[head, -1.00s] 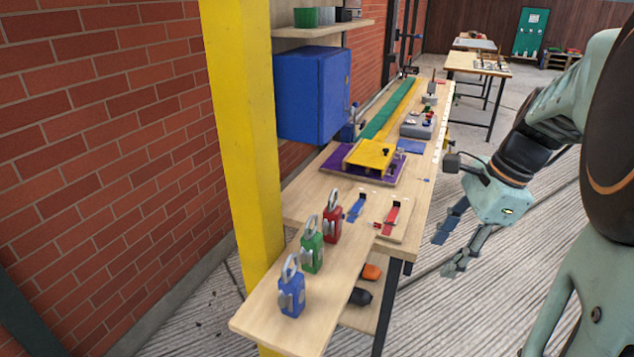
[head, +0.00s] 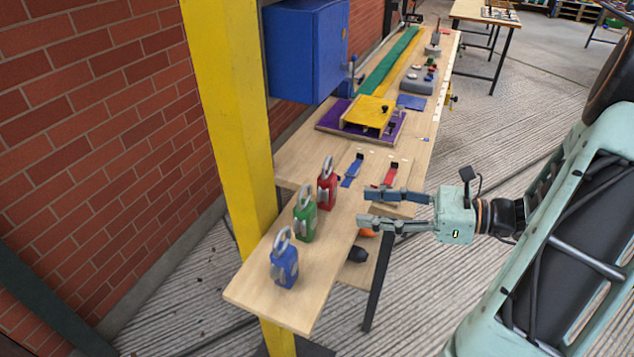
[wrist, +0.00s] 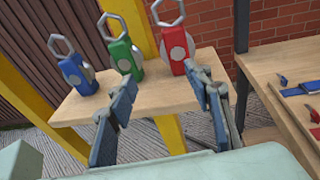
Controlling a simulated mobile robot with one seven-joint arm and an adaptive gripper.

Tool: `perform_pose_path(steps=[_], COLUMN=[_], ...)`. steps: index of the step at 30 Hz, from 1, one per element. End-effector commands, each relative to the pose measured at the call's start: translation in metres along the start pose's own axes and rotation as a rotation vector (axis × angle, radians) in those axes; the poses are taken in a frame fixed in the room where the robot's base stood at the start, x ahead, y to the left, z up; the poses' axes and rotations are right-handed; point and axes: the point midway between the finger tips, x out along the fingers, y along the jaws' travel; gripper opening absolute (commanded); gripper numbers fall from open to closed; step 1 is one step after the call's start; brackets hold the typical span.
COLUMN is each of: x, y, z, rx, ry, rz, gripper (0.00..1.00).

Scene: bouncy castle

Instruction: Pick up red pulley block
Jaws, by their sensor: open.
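The red pulley block (head: 327,190) stands upright on the wooden bench, the farthest of three blocks in a row, with a grey metal ring on top. In the wrist view the red pulley block (wrist: 178,48) stands at the right end of the row, beyond the fingers. My gripper (head: 362,207) is open and empty, to the right of the red block and apart from it, with its fingers pointing left over the bench's right edge. In the wrist view my gripper (wrist: 160,92) has its fingers spread, with bench top showing between them.
A green pulley block (head: 305,220) and a blue pulley block (head: 285,268) stand nearer on the same bench (head: 262,300). A yellow post (head: 228,120) rises at the bench's left side. Red and blue clamps (head: 391,173) lie behind. Free bench top lies right of the blocks.

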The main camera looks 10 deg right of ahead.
Motion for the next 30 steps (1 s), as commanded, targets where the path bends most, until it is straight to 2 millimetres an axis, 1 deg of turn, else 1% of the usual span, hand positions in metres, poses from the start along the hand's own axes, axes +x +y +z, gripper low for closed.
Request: perform_pose_path(steps=[1, 3, 6, 8, 11, 15, 18, 23, 25, 30], x=[-0.006, -0.01, -0.015, -0.015, -0.004, 0.019, 0.031, 0.042, 0.05, 0.076], y=[-0.004, -0.009, -0.013, -0.014, -0.016, -0.018, -0.02, -0.021, -0.023, -0.026], z=[0.005, 0.012, 0.018, 0.02, 0.023, 0.026, 0.028, 0.03, 0.032, 0.037], rx=[0.005, 0.001, -0.004, -0.006, -0.008, -0.007, -0.007, -0.008, -0.008, -0.007], ry=[-0.051, -0.103, -0.15, -0.164, -0.171, -0.169, -0.168, -0.167, -0.167, -0.168], rz=[-0.039, -0.078, -0.114, -0.123, -0.127, -0.124, -0.125, -0.125, -0.125, -0.123], gripper=[0.46, 0.46, 0.46, 0.46, 0.46, 0.46, 0.46, 0.46, 0.46, 0.46])
